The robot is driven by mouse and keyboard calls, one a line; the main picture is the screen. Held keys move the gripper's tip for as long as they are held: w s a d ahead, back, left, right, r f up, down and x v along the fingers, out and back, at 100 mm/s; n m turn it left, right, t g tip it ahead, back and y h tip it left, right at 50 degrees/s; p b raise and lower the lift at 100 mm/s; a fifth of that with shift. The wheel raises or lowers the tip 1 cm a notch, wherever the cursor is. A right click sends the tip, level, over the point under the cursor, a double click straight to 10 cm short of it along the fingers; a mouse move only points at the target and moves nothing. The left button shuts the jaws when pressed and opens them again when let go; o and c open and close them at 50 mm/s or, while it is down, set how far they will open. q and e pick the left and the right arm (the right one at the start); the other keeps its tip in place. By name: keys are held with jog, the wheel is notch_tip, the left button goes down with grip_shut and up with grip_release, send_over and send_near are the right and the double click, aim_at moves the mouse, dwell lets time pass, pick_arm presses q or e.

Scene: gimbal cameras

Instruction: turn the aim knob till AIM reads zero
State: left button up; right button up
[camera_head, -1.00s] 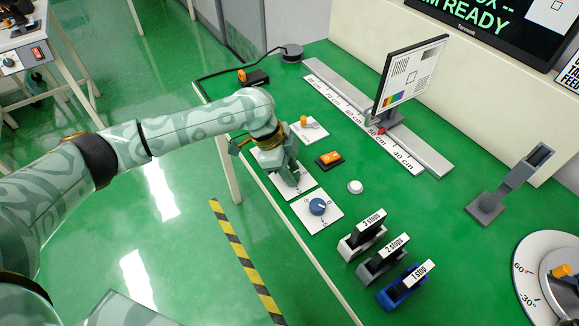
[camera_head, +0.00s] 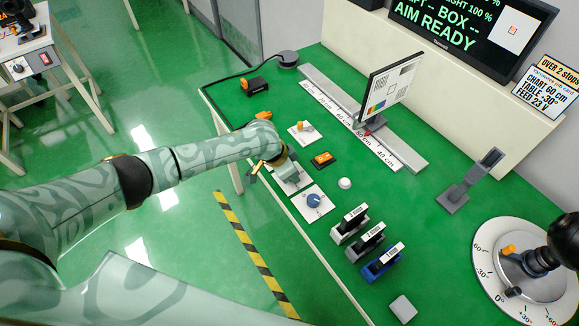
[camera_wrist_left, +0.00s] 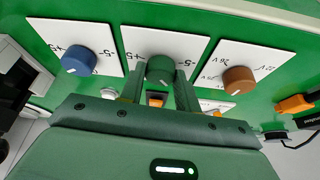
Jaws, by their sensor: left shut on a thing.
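My left gripper (camera_head: 290,184) reaches down over a white plate near the table's front edge in the head view. In the left wrist view its two fingers (camera_wrist_left: 160,88) are shut on a green knob (camera_wrist_left: 161,70), one on each side. The knob's white plate (camera_wrist_left: 190,42) bears -5 and +5 marks. No name saying which knob is the aim knob is legible. The screen (camera_head: 455,30) reads "AIM READY"; I see no AIM number. My right gripper is not in view.
A blue knob (camera_wrist_left: 78,61) and an orange knob (camera_wrist_left: 239,79) sit on neighbouring plates, close on either side. A white button (camera_head: 345,183), an orange switch (camera_head: 323,159) and several upright filter levers stand nearby. A chart panel (camera_head: 388,88) stands on a ruled rail behind.

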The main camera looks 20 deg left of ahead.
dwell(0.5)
pick_arm(q)
jog(key=o, duration=1)
jog(key=p+v, duration=0.7)
jog(key=v, duration=0.9)
jog(key=shift+r, duration=0.15)
jog(key=shift+d, duration=0.1)
